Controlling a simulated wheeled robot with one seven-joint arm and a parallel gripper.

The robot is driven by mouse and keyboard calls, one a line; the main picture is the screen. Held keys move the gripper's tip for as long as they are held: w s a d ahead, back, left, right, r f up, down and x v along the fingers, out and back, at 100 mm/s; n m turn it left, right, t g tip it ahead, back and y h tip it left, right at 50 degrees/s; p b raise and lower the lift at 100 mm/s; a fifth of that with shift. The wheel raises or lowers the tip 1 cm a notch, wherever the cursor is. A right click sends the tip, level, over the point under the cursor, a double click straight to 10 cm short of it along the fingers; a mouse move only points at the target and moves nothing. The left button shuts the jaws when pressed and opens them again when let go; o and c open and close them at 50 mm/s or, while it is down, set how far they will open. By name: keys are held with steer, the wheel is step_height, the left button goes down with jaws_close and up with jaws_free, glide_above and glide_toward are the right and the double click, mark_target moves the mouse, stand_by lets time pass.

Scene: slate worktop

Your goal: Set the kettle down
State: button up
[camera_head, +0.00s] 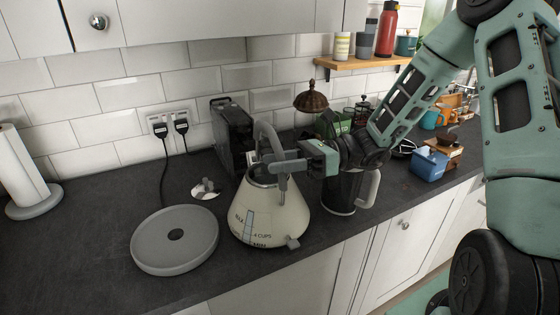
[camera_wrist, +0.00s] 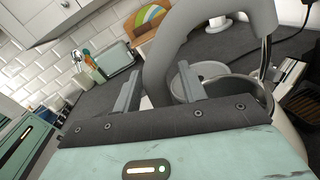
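The cream kettle (camera_head: 268,215) with a grey arched handle and a level window is right of the round grey power base (camera_head: 152,252). The base is bare. The kettle looks upright, low over the worktop; I cannot tell whether its underside touches it. My gripper (camera_head: 283,166) is at the handle, on its right side. The kettle's rim (camera_wrist: 245,82) shows beyond the fingers.
A dark appliance (camera_head: 231,138) stands behind the kettle and a dark jug with a grey handle (camera_head: 368,188) stands close on its right. A small white-and-grey item (camera_head: 205,189) lies behind the base. A paper towel roll (camera_head: 22,170) stands far left. Worktop left of the base is clear.

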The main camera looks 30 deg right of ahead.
steer(key=shift+d+r, duration=0.1)
steer(key=shift+d, duration=0.1)
steer(key=b+v, duration=0.1)
steer(key=v, duration=0.6)
stand_by(0.5)
